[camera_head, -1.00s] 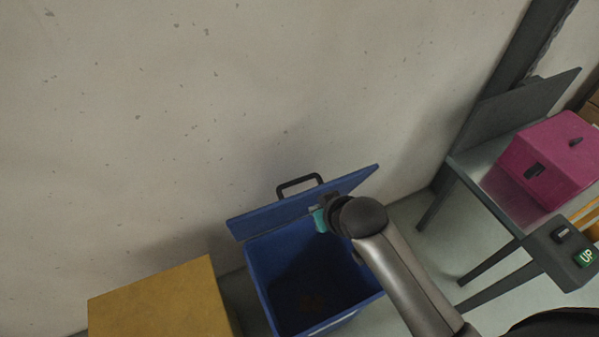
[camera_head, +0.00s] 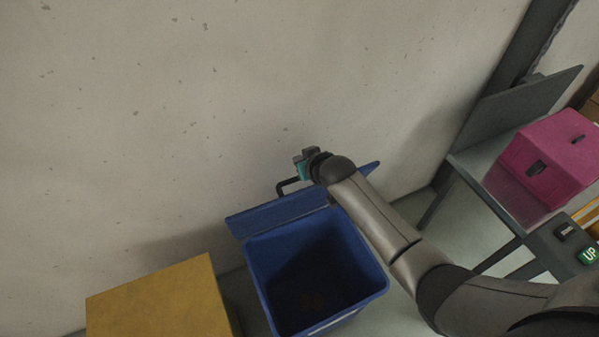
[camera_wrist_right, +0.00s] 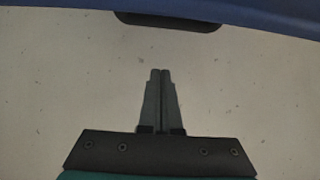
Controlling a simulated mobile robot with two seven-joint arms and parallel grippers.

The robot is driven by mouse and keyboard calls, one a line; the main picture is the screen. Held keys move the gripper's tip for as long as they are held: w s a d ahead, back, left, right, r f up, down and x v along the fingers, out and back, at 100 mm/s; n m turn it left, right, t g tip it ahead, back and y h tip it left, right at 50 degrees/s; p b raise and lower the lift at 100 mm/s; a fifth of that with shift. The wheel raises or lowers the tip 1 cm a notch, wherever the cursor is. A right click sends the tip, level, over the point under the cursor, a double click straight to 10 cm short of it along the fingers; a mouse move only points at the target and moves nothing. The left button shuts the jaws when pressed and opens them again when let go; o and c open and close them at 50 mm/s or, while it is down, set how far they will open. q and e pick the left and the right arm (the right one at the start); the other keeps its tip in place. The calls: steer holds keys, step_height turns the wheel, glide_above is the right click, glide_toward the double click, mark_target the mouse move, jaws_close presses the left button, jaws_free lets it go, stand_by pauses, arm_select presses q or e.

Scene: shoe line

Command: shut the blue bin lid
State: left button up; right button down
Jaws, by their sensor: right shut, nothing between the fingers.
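The blue bin (camera_head: 262,270) stands on the floor against the wall, open at the top, with some small brownish thing dimly visible inside. Its blue lid (camera_head: 275,213) is raised at the back, tilted towards the wall. The lid's black handle (camera_head: 283,187) is partly hidden behind my right gripper (camera_head: 304,155). That gripper is above the lid's top edge, near the wall, shut and empty. In the right wrist view, the shut fingers (camera_wrist_right: 160,72) point at the bare wall, and the lid (camera_wrist_right: 250,10) with its dark handle (camera_wrist_right: 168,21) shows along the top edge. My left gripper is not in view.
A yellow box (camera_head: 160,298) stands left of the bin. A grey table (camera_head: 480,190) with a magenta box (camera_head: 550,158) is at the right. A control box with an UP button (camera_head: 588,255) is at the lower right. The wall is close behind the lid.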

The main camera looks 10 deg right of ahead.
steer(key=f, duration=0.5)
steer(key=shift+w, duration=0.35)
steer(key=shift+s+f, duration=0.1)
steer(key=shift+f, duration=0.05)
steer(key=shift+s, duration=0.1)
